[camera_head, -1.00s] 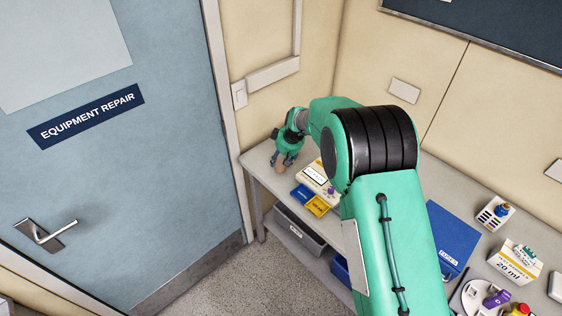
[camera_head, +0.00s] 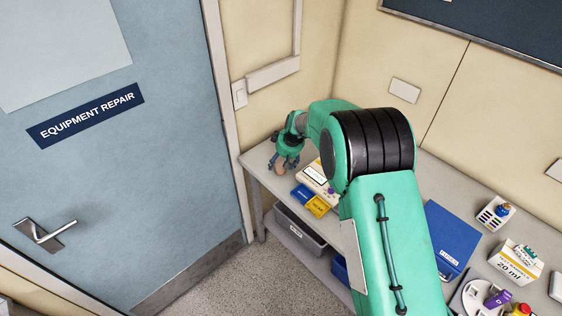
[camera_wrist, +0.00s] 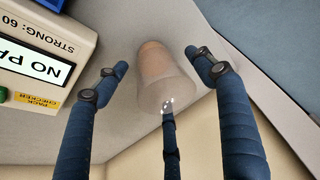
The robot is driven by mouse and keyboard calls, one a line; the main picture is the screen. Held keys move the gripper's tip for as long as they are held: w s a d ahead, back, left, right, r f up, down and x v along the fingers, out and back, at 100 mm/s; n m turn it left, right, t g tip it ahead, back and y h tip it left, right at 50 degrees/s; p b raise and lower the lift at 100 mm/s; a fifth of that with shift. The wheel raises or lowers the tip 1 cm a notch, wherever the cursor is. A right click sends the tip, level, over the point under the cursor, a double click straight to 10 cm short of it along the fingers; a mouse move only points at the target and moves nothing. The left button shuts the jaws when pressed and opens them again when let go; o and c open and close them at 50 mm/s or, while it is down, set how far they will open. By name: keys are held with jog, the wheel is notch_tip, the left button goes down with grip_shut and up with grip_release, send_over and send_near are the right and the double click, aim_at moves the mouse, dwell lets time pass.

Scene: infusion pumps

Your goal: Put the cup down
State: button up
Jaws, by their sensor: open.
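The cup (camera_wrist: 165,85) is a small see-through vessel with a tan-brown part, between my spread fingers in the wrist view. It appears to rest on the grey bench top (camera_wrist: 120,25). In the head view it shows as a small tan shape (camera_head: 281,168) at the bench's far left end. My gripper (camera_wrist: 158,78) is open around the cup. Gaps show between the two side fingers and the cup. A third finger overlaps the cup's near side, and I cannot tell whether it touches. My arm hides part of the bench.
A cream device (camera_head: 316,176) stands just right of the gripper; it also shows in the wrist view (camera_wrist: 70,22). Blue and yellow boxes (camera_head: 317,206) sit in front of it. A blue folder (camera_head: 452,236) and several supplies lie farther right. The door (camera_head: 130,190) is left of the bench.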

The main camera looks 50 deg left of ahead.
jog(key=shift+r, duration=0.15)
jog(key=p+v, duration=0.1)
jog(key=v, duration=1.1)
dwell(0.6)
dwell(0.5)
